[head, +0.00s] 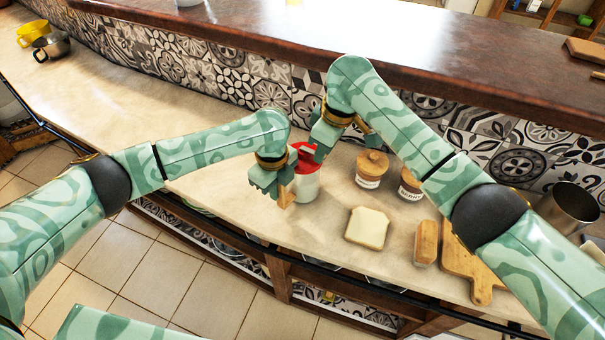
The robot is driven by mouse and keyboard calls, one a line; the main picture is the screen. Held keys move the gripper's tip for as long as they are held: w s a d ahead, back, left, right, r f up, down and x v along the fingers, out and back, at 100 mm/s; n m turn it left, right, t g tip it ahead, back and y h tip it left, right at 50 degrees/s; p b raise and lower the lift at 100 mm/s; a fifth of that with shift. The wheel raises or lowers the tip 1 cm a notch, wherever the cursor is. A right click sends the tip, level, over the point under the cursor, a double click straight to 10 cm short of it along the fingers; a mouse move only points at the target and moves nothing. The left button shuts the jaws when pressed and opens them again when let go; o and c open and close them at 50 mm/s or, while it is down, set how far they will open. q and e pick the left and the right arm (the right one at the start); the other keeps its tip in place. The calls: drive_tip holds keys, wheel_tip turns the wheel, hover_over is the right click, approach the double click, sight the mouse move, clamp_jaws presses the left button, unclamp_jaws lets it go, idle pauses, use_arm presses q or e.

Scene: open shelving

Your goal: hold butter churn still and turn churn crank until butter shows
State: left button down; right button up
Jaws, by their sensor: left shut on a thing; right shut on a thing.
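The butter churn (306,187) stands upright on the pale counter, with a whitish body and a red top. My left gripper (272,186) is at its left side, shut by a wooden piece (287,198) that looks like a side handle of the churn. My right gripper (325,142) is above the red top at its right, shut on what looks like the churn crank. The crank is mostly hidden behind the gripper. I cannot see any butter inside the churn from here.
A wooden-lidded jar (372,168) stands right of the churn, with another jar (411,184) partly behind my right arm. A bread slice (367,228), a wooden-topped item (426,243) and a cutting board (473,268) lie nearer the front edge.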

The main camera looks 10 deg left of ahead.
drive_tip(key=w+n, duration=0.1)
drive_tip(key=n, duration=0.1)
drive_tip(key=w+n+g, duration=0.1)
drive_tip(key=n, duration=0.2)
drive_tip(key=w+n, duration=0.1)
drive_tip(key=n, duration=0.2)
drive_tip(key=shift+w+d+g, duration=0.2)
drive_tip(key=shift+w+g, duration=0.05)
drive_tip(key=shift+g, duration=0.05)
idle(0.4)
drive_tip(key=o, duration=1.1)
drive_tip(key=shift+s, duration=0.1)
drive_tip(key=shift+o, duration=0.2)
